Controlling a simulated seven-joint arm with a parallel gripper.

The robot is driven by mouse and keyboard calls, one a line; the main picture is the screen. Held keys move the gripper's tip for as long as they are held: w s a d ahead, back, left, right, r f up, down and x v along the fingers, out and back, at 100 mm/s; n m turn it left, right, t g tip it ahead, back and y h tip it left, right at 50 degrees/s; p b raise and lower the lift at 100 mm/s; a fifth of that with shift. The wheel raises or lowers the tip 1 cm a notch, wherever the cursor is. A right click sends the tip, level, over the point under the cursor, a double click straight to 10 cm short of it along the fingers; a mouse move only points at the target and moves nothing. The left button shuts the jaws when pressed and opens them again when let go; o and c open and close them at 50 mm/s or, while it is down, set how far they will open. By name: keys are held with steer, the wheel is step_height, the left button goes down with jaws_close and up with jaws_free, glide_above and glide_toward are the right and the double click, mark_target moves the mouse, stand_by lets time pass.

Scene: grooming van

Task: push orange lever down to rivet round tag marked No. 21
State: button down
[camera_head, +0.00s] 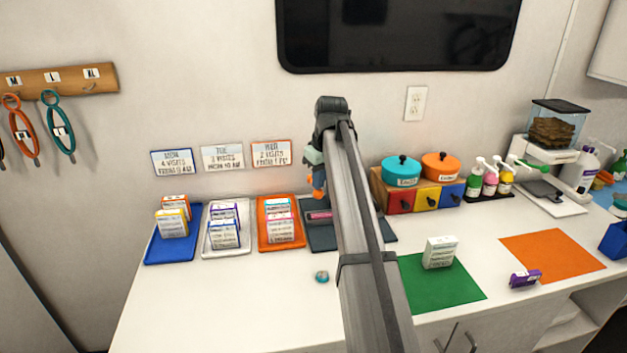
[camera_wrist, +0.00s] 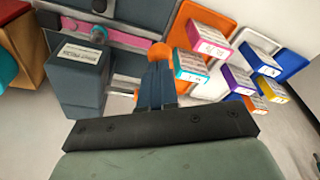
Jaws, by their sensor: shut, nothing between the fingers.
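My gripper (camera_wrist: 160,68) is shut and empty, its dark blue fingers together. A rounded orange piece (camera_wrist: 160,49), which looks like the lever's end, lies right at the fingertips; I cannot tell whether they touch. In the head view orange (camera_head: 318,190) shows just below my gripper (camera_head: 317,180). The dark grey riveter (camera_wrist: 78,85), with a white label, stands left of the fingers in the wrist view. Its base (camera_head: 322,238) is partly hidden by my arm in the head view.
Blue (camera_head: 157,252), white (camera_head: 212,249) and orange (camera_head: 263,240) trays with boxes stand left of the riveter. Coloured drawers (camera_head: 427,195) with two pots stand right. A small teal item (camera_head: 321,277) lies in front. The front left counter is clear.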

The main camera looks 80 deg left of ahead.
step_height(320, 180, up, 9)
stand_by(1.0)
steer(key=shift+w, duration=0.1)
stand_by(0.4)
